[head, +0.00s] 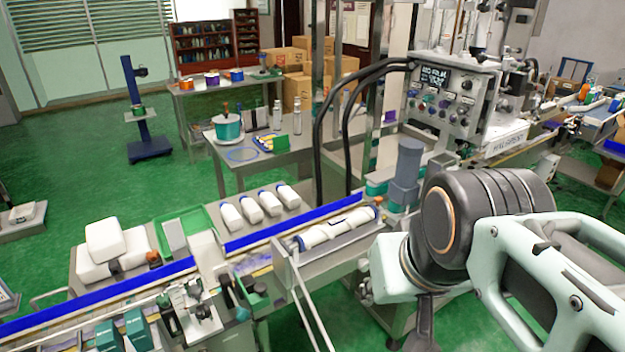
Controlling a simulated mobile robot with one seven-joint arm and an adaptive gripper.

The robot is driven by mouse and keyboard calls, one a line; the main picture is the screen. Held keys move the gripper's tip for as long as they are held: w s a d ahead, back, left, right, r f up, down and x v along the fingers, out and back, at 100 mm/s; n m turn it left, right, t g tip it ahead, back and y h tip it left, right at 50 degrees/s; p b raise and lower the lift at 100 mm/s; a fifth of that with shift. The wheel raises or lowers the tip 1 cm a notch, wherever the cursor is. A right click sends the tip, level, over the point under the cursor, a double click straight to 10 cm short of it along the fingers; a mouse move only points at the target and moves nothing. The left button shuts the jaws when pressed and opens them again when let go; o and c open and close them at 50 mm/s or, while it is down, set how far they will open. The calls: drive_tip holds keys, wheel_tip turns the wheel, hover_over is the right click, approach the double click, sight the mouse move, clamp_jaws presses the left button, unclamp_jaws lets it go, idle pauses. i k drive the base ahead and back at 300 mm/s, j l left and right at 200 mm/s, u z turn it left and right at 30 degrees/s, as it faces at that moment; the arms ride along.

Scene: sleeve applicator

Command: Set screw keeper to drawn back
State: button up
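I cannot pick out the screw keeper for certain. The fingertips are not clear, and the arm hides what lies behind.
The conveyor with a blue rail (100,298) runs from lower left towards the control panel (440,92). Several white bottles (268,203) lie beside a green tray (186,226). Black hoses (318,140) arch behind the roller.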

sight(378, 199)
drive_tip(key=i+l, duration=0.1)
drive_tip(key=l, duration=0.25)
drive_tip(key=i+l+u, duration=0.1)
drive_tip(key=l, duration=0.2)
drive_tip(key=i+l, duration=0.1)
drive_tip(key=l, duration=0.25)
drive_tip(key=i+l+u, duration=0.1)
drive_tip(key=i+l, duration=0.15)
drive_tip(key=i, duration=0.4)
drive_tip(key=i+l+u, duration=0.15)
drive_tip(key=i, duration=0.25)
drive_tip(key=k+l, duration=0.3)
drive_tip(key=l, duration=0.15)
drive_tip(key=i+j, duration=0.3)
drive_tip(key=j, duration=0.15)
